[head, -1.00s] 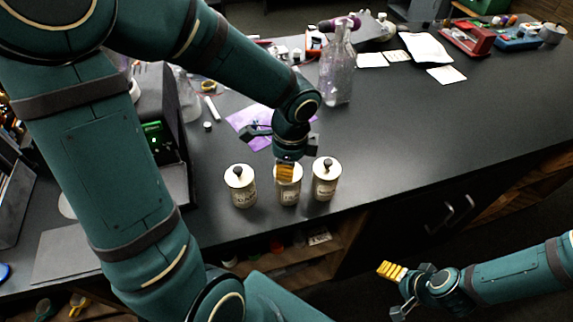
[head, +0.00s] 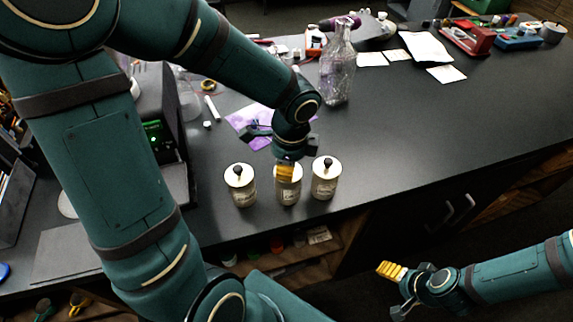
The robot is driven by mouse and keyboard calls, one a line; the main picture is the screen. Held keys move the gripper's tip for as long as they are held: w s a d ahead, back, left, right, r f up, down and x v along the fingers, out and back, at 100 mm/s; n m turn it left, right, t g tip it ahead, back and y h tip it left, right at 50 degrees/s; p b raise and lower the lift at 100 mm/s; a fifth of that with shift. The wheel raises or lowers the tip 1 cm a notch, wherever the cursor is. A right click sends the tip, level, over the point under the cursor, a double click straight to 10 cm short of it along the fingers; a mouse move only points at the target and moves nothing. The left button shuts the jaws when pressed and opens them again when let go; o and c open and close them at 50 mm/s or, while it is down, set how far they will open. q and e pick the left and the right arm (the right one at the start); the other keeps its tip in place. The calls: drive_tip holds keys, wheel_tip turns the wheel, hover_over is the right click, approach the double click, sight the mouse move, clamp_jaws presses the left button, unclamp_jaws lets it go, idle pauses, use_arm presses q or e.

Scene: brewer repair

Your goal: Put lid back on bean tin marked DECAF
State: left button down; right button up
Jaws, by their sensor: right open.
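Three pale bean tins stand in a row near the counter's front edge. The left tin (head: 242,189) and the right tin (head: 325,182) each have a lid with a dark knob on top. The middle tin (head: 288,192) is right under my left gripper (head: 286,172), whose yellow fingertip covers its top. I cannot tell whether its lid is on, or whether the gripper holds anything. The labels are too small to read, so I cannot tell which says DECAF. My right gripper (head: 392,288) is open and empty, away from the counter at the lower right.
A tall clear bottle (head: 337,70) stands behind the tins. A purple sheet (head: 250,122) lies behind the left gripper. A machine with a green display (head: 155,132) is at the left. The counter (head: 440,120) right of the tins is clear.

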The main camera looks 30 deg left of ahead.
use_arm(q)
drive_tip(key=shift+c, duration=1.6)
unclamp_jaws()
drive_tip(key=shift+r, duration=0.2)
drive_tip(key=shift+r+p, duration=3.15)
drive_tip(key=shift+r, duration=0.25)
drive_tip(key=shift+f, duration=0.1)
clamp_jaws()
